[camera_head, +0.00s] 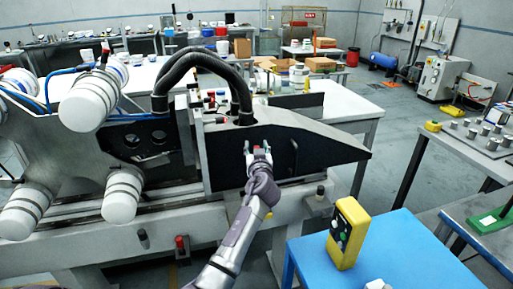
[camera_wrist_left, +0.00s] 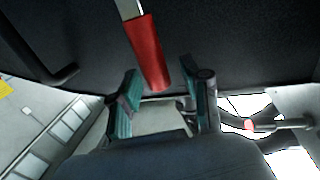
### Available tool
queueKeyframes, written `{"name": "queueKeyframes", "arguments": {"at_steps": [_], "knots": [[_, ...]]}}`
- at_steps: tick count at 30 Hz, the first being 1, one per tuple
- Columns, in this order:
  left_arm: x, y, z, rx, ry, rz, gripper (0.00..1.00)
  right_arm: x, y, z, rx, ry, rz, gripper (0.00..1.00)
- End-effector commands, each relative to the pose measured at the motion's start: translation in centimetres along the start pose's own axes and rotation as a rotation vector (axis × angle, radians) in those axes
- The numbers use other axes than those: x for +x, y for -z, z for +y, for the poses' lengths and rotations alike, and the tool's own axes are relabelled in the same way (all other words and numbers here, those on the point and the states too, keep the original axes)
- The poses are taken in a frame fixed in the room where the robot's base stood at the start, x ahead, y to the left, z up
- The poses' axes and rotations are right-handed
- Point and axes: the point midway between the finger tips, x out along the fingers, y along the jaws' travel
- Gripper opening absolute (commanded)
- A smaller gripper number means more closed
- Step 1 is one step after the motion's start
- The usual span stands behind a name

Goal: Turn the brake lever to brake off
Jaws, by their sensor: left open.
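In the left wrist view a lever with a red grip (camera_wrist_left: 147,52) and a pale metal shank hangs in front of the machine's dark panel (camera_wrist_left: 230,40). I take it to be the brake lever. My left gripper (camera_wrist_left: 165,98) is open, with one finger on each side of the grip's lower end. I cannot tell whether either finger touches it. In the head view my left gripper (camera_head: 258,150) is up against the dark side panel (camera_head: 310,150) of the machine, and it mostly hides the lever there. No brake marking is readable. My right gripper is not in view.
A blue table (camera_head: 390,255) with a yellow control box (camera_head: 348,233) stands at the right front. A dark handle (camera_wrist_left: 45,65) sticks out of the panel beside the lever. White rollers (camera_head: 95,100) are at the left. Black hoses (camera_head: 205,70) arch above the panel.

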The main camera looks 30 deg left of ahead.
Motion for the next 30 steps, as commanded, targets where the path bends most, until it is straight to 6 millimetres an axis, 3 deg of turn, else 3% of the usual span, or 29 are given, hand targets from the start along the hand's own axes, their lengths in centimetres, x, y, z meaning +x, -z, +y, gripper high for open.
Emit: {"name": "queueKeyframes", "arguments": {"at_steps": [1, 10, 30], "knots": [[0.0, 0.0, 0.0, 0.000, 0.000, 0.000, 0.47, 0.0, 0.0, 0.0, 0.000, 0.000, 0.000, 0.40], [0.0, 0.0, 0.0, 0.000, 0.000, 0.000, 0.00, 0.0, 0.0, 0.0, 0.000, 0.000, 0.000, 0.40], [0.1, -0.1, 1.1, 0.097, -0.001, -0.021, 0.00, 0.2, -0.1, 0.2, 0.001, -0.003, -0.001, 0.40]]}}
